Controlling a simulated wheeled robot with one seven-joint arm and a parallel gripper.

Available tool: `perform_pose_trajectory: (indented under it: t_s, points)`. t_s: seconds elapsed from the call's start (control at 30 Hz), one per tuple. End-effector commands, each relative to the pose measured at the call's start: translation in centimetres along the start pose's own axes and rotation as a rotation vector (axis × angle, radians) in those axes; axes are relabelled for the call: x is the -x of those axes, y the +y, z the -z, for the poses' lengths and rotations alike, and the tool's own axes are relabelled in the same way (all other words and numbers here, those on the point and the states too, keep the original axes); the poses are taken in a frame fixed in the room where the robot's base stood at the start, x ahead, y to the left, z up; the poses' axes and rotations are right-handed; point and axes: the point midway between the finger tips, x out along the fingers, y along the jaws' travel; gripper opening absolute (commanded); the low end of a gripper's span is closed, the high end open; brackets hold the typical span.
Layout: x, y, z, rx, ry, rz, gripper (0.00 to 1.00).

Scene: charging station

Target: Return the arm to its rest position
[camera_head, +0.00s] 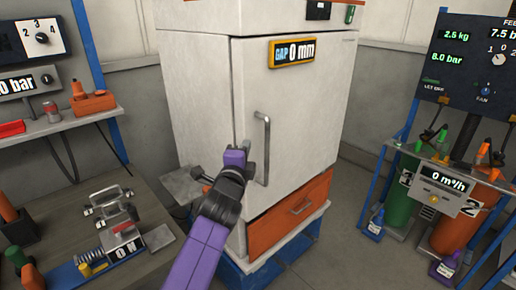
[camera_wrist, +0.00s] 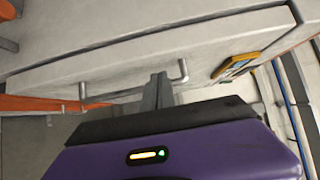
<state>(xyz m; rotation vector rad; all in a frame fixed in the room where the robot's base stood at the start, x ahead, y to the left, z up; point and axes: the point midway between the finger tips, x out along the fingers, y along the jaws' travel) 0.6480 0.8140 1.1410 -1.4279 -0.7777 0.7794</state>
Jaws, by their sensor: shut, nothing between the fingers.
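My purple and black arm reaches up from the bottom of the head view to the front of a grey cabinet (camera_head: 190,95). My gripper (camera_head: 246,150) is at the cabinet door (camera_head: 310,110), just left of its vertical metal handle (camera_head: 265,145). In the wrist view my gripper (camera_wrist: 160,80) shows its grey fingers together and empty, close to the handle (camera_wrist: 130,88). I cannot tell whether the fingers touch the handle or the door. The door looks closed, and its display (camera_head: 292,52) reads "GAP 0 mm".
An orange drawer (camera_head: 285,215) sits below the door. A workbench (camera_head: 75,205) with metal clamps (camera_head: 110,205) stands at the left. At the right are a gauge panel (camera_head: 480,60), a green cylinder (camera_head: 398,195) and an orange cylinder (camera_head: 465,225). Small bottles stand on the floor there.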

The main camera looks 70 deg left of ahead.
Motion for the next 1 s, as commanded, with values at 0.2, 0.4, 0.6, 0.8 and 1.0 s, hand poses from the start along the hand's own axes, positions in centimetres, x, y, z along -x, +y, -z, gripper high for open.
perform_pose_trajectory:
  t_s: [0.2,0.4,0.6,0.8,1.0]
  points:
    - [0.5,0.0,-1.2,-0.001,0.001,0.0,0.0]
    - [0.5,0.1,-1.2,0.0,0.001,-0.001,0.0]
    - [0.5,-0.2,-1.1,0.074,0.006,0.008,0.0]
    - [1.6,-5.0,2.7,0.276,0.094,0.122,0.0]
    - [4.7,-4.7,10.8,0.533,0.22,0.175,0.0]
